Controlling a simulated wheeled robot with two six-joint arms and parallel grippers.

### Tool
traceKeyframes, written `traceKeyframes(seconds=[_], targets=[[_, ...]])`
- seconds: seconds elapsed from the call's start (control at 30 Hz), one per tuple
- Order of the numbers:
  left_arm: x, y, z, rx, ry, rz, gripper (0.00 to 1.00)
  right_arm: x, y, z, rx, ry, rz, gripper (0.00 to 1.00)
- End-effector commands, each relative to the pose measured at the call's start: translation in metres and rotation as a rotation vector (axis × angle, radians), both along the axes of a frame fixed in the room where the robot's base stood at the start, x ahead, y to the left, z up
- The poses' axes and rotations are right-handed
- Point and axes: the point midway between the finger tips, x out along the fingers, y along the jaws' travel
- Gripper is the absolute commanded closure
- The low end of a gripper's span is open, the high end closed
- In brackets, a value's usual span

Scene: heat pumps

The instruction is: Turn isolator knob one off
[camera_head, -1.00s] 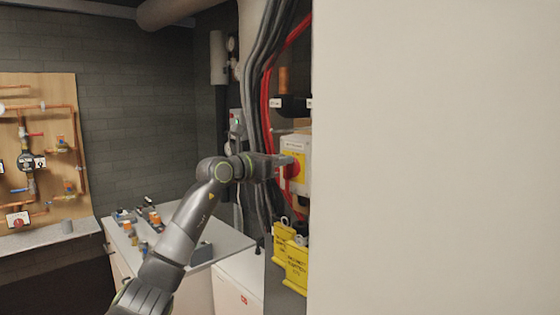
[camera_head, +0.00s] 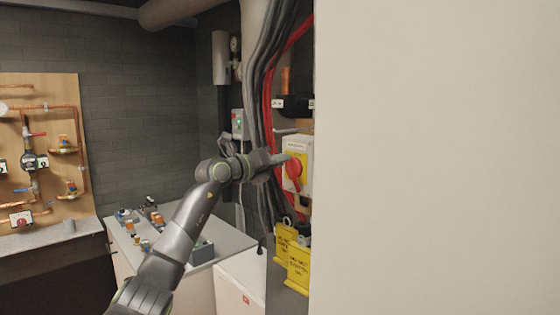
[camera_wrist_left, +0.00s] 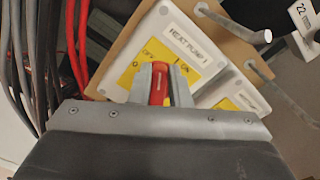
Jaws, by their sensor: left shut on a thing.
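The isolator is a white box (camera_head: 306,150) with a yellow plate and a red knob (camera_head: 294,173), on the right of the head view beside the big white surface. In the left wrist view the label reads HEAT PUMP 1 (camera_wrist_left: 188,32), with OFF and ON on the yellow plate (camera_wrist_left: 186,73). My left gripper (camera_head: 284,160) is at the front of the box. In the wrist view its fingers (camera_wrist_left: 157,90) are shut on the red knob (camera_wrist_left: 159,84), one on each side. The handle lies between the OFF and ON words; its exact setting is hard to tell.
Black, grey and red cables (camera_head: 262,110) run close by on the left. A large white surface (camera_head: 430,160) fills the right side. A second yellow-labelled unit (camera_wrist_left: 238,101) sits beside the first in the wrist view.

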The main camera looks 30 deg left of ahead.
Motion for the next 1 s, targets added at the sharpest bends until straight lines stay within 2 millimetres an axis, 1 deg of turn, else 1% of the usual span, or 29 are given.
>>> traceKeyframes(seconds=[0.47,0.7,1.0], targets=[[0.003,0.009,-0.008,-0.429,0.15,0.002,1.0,0.0,0.0,0.016,0.0,0.0,0.0,0.64],[0.004,0.01,-0.012,-0.633,0.222,0.002,1.0,0.0,-0.001,0.031,-0.001,0.0,0.001,0.64],[0.004,0.011,-0.018,-0.823,0.288,0.001,1.0,0.0,-0.003,0.049,-0.003,-0.001,0.002,0.64]])
